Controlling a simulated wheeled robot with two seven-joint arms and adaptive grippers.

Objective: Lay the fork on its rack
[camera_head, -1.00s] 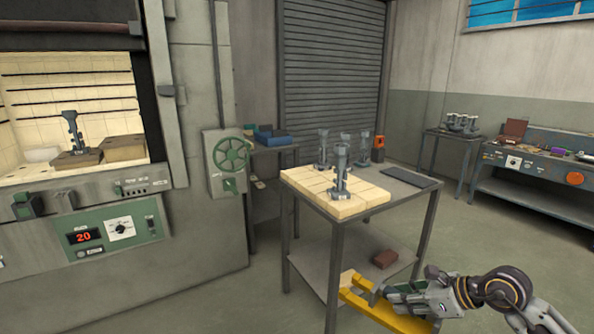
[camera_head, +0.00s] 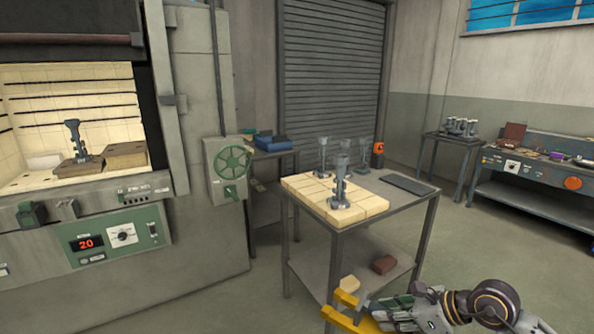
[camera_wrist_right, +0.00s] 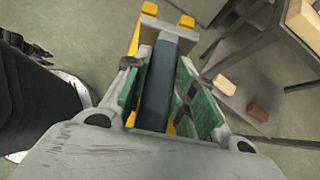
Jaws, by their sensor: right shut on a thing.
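The fork (camera_head: 347,300) is yellow and two-pronged, at the bottom of the head view, low in front of the table. My right gripper (camera_head: 388,306) is shut on it. In the right wrist view, the fork's dark grey grip (camera_wrist_right: 160,85) lies between the green pads of my right gripper (camera_wrist_right: 160,88), with yellow parts (camera_wrist_right: 185,22) beyond. The fork hangs clear of the table, over the floor. I cannot make out its rack in these views.
A steel table (camera_head: 408,203) carries pale bricks (camera_head: 300,184) with several grey metal parts. Its lower shelf (camera_head: 330,263) holds a brown brick (camera_head: 384,264). An open furnace (camera_head: 110,190) stands left, its display reading 20. A workbench (camera_head: 520,190) is at right. Floor between is clear.

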